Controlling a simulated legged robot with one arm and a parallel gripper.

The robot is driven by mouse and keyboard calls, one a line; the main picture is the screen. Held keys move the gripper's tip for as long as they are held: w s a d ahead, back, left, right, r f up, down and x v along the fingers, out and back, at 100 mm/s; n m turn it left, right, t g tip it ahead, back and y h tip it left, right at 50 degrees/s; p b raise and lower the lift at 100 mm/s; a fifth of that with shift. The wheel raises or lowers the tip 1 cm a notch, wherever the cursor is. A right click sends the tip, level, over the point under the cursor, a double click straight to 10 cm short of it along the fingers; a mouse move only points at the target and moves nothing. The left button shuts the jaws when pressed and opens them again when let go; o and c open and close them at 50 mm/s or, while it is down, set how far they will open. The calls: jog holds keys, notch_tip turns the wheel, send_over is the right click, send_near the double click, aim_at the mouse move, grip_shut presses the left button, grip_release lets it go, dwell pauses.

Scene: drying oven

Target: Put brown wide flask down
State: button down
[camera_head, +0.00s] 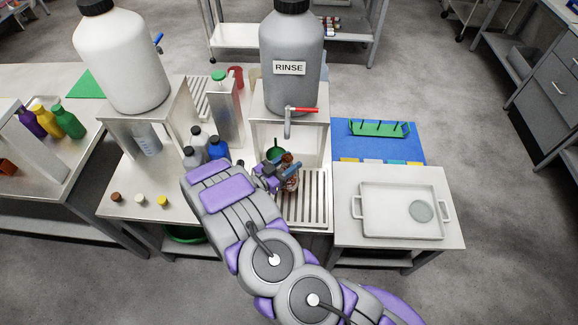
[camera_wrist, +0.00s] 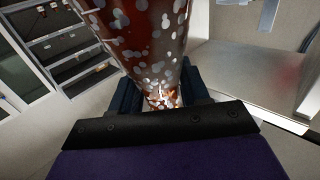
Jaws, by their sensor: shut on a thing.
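The brown wide flask (camera_head: 290,172) is at my gripper (camera_head: 276,177), above or at the slatted drain grate (camera_head: 315,200) under the RINSE tank. In the wrist view the flask (camera_wrist: 147,40) fills the upper middle, reddish-brown with many pale spots or droplets. My gripper (camera_wrist: 160,97) is shut on its lower visible part, one dark finger on each side. I cannot tell whether the flask touches the grate. My arm hides part of the area to the left of the flask.
The grey RINSE tank (camera_head: 291,55) with a red-handled tap (camera_head: 290,118) stands behind the flask. Several small bottles (camera_head: 217,147) stand to its left. A white tray (camera_head: 385,222) with a round disc and a blue mat with a green rack (camera_head: 379,129) lie right.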

jog(key=shift+w+d, duration=0.15)
jog(key=shift+w, duration=0.3)
jog(key=f, duration=0.1)
jog(key=f+b, duration=0.1)
jog(key=a+f, duration=0.1)
jog(key=f, duration=0.1)
jog(key=shift+w, duration=0.4)
jog(key=shift+d+r, duration=0.15)
jog(key=shift+d, duration=0.1)
jog(key=c, duration=0.8)
grip_release()
jog(key=shift+d, duration=0.3)
jog(key=shift+o, duration=1.3)
jog(key=shift+a, duration=0.5)
jog(key=p+v, duration=0.1)
jog(key=v, duration=1)
jog(key=shift+s+p, duration=0.3)
jog(key=shift+s, duration=0.05)
